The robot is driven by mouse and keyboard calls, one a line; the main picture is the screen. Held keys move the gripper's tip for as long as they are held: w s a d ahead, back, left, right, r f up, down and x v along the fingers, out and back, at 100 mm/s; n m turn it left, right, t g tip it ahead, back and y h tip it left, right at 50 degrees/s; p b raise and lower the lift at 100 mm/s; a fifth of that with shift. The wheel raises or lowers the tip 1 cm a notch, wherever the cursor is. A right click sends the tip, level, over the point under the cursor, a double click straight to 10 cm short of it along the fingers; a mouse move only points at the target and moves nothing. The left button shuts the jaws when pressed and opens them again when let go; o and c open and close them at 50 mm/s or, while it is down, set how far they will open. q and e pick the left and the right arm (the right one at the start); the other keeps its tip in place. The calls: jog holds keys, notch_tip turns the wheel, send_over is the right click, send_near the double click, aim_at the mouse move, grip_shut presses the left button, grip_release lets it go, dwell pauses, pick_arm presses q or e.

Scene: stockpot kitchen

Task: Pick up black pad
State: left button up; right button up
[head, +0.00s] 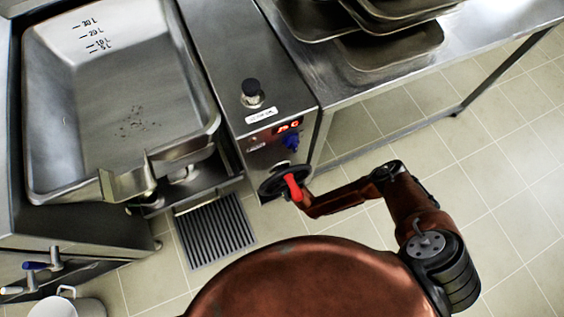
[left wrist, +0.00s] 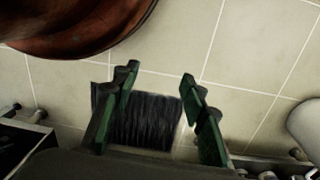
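I cannot make out a separate black pad in either view. A dark ribbed rectangle, apparently the floor grate (head: 215,232), lies in the tiled floor in front of the pan; it also shows between my fingers in the left wrist view (left wrist: 145,122). My left gripper (left wrist: 159,72) has its green fingers wide apart with nothing held; it is not visible in the head view. My right arm reaches in from the right, and its red-fingered gripper (head: 292,187) is at the black handwheel (head: 285,181) on the control box. Whether it grips the wheel is unclear.
A large steel tilting pan (head: 120,110) stands at left. The control box (head: 240,60) has a black knob and a blue knob. Dark trays (head: 390,48) sit on a steel table at right. A white bucket (head: 70,305) stands lower left. Tiled floor is open at right.

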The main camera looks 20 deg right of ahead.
jog(key=shift+w+f+b, duration=0.3)
jog(key=shift+w+b, duration=0.05)
jog(key=shift+w, duration=0.2)
jog(key=shift+w+f+b, duration=0.3)
jog(key=shift+w+b, duration=0.05)
jog(key=shift+w, duration=0.3)
pick_arm(q)
notch_tip(320, 180, up, 6)
jog(key=shift+d+r, duration=0.2)
jog(key=shift+d, duration=0.15)
pick_arm(e)
jog(key=shift+c, duration=0.5)
grip_shut()
